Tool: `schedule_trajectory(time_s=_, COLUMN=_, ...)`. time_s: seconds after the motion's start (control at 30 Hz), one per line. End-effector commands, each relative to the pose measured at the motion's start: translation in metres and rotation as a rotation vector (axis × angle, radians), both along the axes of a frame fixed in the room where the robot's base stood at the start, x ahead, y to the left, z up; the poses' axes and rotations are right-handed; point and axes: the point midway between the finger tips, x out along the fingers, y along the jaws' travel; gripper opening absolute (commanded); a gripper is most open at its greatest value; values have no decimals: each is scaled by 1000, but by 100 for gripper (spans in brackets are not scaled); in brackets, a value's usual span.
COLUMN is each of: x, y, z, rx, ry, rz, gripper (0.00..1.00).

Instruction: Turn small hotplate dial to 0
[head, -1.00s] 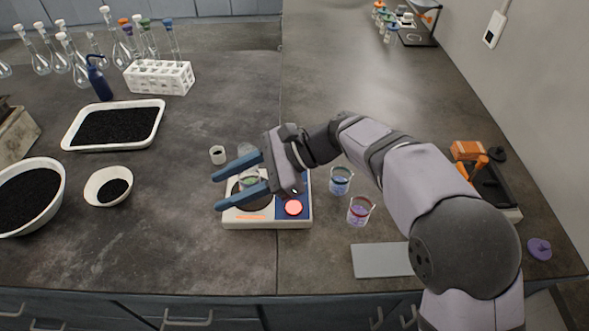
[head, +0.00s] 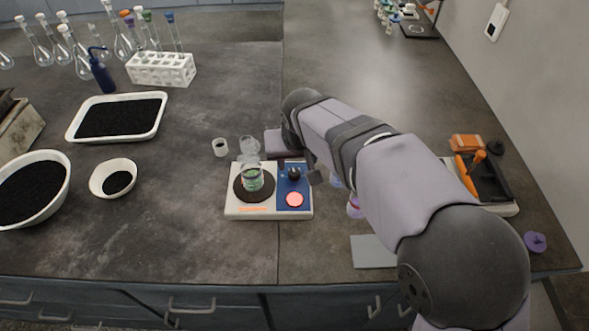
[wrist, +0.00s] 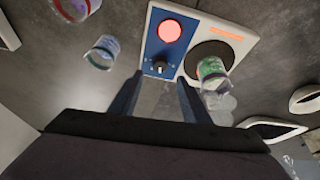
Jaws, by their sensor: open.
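The small hotplate (head: 232,208) is a white unit with a round dark heating plate on the left and a blue panel on the right. Its dial (head: 295,174) is a black knob on the blue panel, above a glowing red disc (head: 294,199). In the wrist view the dial (wrist: 159,67) shows a pale mark. My gripper (wrist: 160,78) is open and empty, its two fingers on either side of the dial in that view, pointing toward it. I cannot tell whether they touch it. In the head view the fingers are mostly hidden by my arm.
A beaker with green liquid (head: 252,182) stands on the heating plate, with clear glassware (head: 248,147) behind. Beakers with blue (wrist: 103,52) and red (wrist: 75,6) markings stand beside the hotplate. A grey pad (head: 372,252) lies in front.

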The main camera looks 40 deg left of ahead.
Motion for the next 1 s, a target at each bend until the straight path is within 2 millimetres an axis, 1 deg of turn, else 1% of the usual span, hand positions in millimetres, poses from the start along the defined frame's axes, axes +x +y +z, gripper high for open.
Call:
schedule_trajectory(time_s=0.17, x=0, y=0, z=-2, rx=-4, ry=-1, rz=7, gripper=43)
schedule_trajectory(time_s=0.27, x=1, y=1, z=-7, rx=-6, ry=1, rz=6, gripper=43)
schedule_trajectory(time_s=0.7, x=14, y=16, z=-55, rx=-7, ry=3, rz=5, gripper=43)
schedule_trajectory(time_s=0.83, x=16, y=19, z=-64, rx=-6, ry=2, rz=5, gripper=43)
schedule_trajectory(time_s=1.0, x=17, y=21, z=-68, rx=-4, ry=1, rz=4, gripper=43)
